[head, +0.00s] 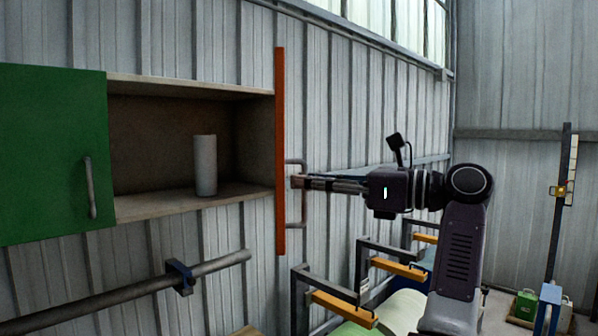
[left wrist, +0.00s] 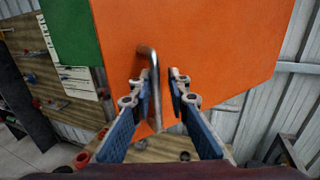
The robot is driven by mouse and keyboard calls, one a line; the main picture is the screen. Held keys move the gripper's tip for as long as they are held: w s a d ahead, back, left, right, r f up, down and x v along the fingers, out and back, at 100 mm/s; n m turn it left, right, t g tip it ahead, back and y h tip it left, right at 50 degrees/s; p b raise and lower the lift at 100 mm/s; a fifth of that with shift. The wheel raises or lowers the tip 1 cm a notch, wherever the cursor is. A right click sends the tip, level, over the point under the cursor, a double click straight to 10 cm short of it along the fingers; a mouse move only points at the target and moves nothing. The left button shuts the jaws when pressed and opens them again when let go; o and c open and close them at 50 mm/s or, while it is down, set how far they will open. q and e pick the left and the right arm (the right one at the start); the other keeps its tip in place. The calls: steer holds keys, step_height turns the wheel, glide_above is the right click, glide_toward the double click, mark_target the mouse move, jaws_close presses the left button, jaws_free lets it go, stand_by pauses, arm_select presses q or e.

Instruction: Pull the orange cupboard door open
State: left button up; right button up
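The orange cupboard door (head: 280,150) stands swung out from the cupboard and shows edge-on in the head view. Its broad orange face (left wrist: 205,50) fills much of the left wrist view. Its metal bar handle (head: 303,203) is on the right side of the door. My left gripper (head: 295,182) is at the handle, level with its middle. In the left wrist view the handle (left wrist: 154,85) runs between the two fingers (left wrist: 161,82), close to the left one, with a gap to the right one. The fingers are apart. My right gripper is not in view.
The cupboard (head: 190,88) is open and holds a pale cylinder (head: 205,165). A green door (head: 50,150) covers its left part. A pipe (head: 90,302) runs below. Frames with yellow bars (head: 398,269) stand under my arm.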

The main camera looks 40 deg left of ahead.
arm_select(q)
steer(key=w+d+p, duration=0.2)
steer(key=w+p, duration=0.1)
steer(key=shift+d, duration=0.25)
stand_by(0.4)
